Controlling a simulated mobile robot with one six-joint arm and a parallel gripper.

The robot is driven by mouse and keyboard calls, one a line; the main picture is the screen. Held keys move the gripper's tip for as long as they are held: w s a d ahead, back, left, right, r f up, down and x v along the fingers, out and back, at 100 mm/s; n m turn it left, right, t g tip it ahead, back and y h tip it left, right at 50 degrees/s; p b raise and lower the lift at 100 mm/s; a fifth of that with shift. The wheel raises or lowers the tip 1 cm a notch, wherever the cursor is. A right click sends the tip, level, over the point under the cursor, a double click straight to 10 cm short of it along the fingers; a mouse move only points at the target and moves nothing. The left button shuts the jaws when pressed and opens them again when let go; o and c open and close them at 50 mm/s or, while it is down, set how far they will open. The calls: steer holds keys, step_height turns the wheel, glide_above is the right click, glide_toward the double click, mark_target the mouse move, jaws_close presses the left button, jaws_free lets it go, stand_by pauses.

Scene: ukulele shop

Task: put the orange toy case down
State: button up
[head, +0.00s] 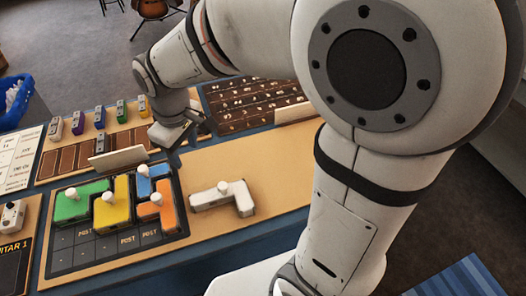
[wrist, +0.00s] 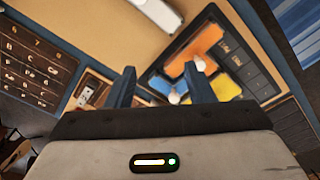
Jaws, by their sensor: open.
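The orange toy case (head: 168,216), a block with a white knob, lies in the dark tray (head: 85,258) at its right side, beside the blue case (head: 146,187) and the yellow case (head: 122,215). It also shows in the wrist view (wrist: 203,42). My gripper (head: 174,158) is above and behind the tray's far right corner, apart from the orange case. In the wrist view my gripper (wrist: 158,75) has its two fingers spread with nothing between them. The fingers hide part of the tray there.
A green case (head: 72,206) lies at the tray's left. A white L-shaped case (head: 222,199) lies on the tan tabletop to the right. Small coloured pedals (head: 100,117) stand in a row at the back. The tabletop right of the white case is clear.

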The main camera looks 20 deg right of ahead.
steer(key=s+d+r+m+t, duration=0.1)
steer(key=s+d+m, duration=0.3)
steer(key=d, duration=0.4)
steer(key=s+d+r+m+t, duration=0.1)
steer(key=s+d+m, duration=0.4)
steer(key=d, duration=0.3)
steer(key=shift+s+r, duration=0.2)
steer(key=shift+s, duration=0.2)
